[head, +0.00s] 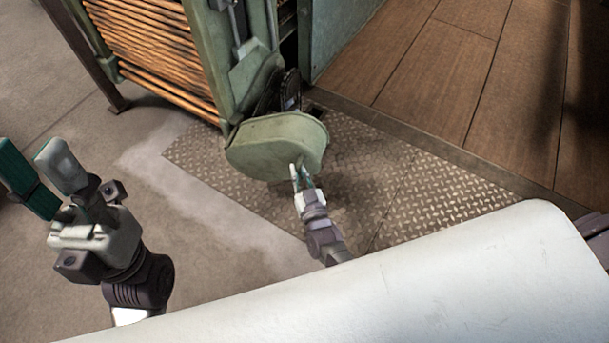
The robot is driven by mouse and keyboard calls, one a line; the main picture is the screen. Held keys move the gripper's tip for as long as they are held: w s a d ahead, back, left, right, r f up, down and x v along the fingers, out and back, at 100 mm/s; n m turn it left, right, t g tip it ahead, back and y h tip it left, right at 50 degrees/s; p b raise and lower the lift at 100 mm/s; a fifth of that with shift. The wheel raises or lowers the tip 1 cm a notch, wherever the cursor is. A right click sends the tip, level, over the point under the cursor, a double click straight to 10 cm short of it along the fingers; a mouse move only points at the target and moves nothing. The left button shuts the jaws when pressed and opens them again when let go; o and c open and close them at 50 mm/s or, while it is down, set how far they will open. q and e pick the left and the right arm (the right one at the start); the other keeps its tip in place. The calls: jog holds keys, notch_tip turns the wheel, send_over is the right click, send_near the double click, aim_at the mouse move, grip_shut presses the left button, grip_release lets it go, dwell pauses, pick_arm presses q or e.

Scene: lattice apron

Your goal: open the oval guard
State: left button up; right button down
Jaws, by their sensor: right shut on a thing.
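The oval guard (270,145) is a green, rounded metal cover low on the green machine. It stands swung out from the machine, and dark gear-like parts (285,92) show behind it. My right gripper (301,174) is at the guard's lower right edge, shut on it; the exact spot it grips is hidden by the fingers. My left gripper (38,180) is at the left of the view, well apart from the guard, with its two fingers spread and nothing between them.
The green machine (215,50) with copper-coloured rods (150,40) stands at the upper left. A diamond-plate floor panel (400,190) lies under the guard, with wood planks (470,80) to the right. Bare concrete (50,95) is clear at left.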

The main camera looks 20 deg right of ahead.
jog(key=shift+a, duration=0.3)
jog(key=c, duration=1.2)
grip_release()
jog(key=shift+a, duration=0.1)
jog(key=s, duration=1.2)
